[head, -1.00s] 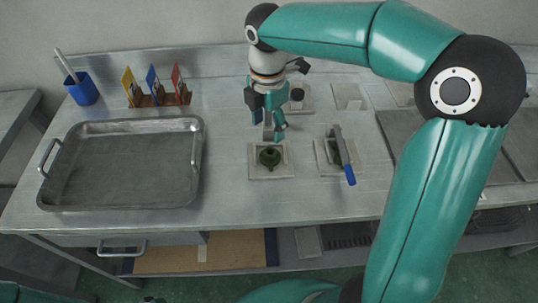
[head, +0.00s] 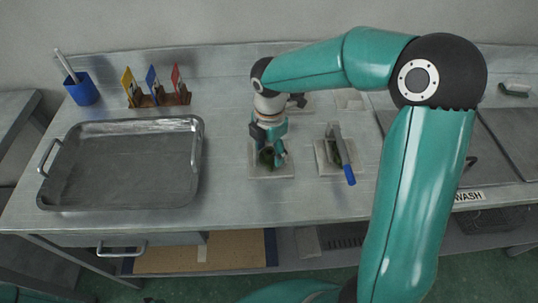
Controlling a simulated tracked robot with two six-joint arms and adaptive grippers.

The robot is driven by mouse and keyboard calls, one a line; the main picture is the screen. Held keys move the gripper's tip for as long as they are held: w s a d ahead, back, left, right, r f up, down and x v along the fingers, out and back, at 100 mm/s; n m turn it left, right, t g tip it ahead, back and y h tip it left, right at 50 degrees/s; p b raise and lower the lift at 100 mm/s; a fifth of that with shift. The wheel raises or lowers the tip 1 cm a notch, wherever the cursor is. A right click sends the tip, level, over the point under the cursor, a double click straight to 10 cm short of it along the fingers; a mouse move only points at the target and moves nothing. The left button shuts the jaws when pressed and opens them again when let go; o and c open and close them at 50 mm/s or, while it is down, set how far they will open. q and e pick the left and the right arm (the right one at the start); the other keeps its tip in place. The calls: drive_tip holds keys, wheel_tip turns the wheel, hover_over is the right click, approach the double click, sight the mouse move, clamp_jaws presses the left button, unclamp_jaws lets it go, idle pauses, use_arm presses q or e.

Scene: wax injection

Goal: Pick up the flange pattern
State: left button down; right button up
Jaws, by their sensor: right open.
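The flange pattern, a small dark green round piece (head: 267,157), sits on a pale square plate (head: 272,173) near the middle of the bench. My right gripper (head: 270,156) points down right over it, with its fingers open around or just above the piece. The fingers hide part of it, and I cannot tell whether they touch it. My left gripper does not show.
To the right, another pale plate (head: 326,171) holds a dark green piece and a blue-handled tool (head: 347,169). A large metal tray (head: 120,205) fills the left. Behind it stand a blue cup (head: 83,91) and coloured cards in a wooden rack (head: 158,100). Bare bench lies in front.

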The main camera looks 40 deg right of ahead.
drive_tip(key=shift+c, duration=0.4)
drive_tip(key=c, duration=1)
drive_tip(key=shift+r, duration=0.2)
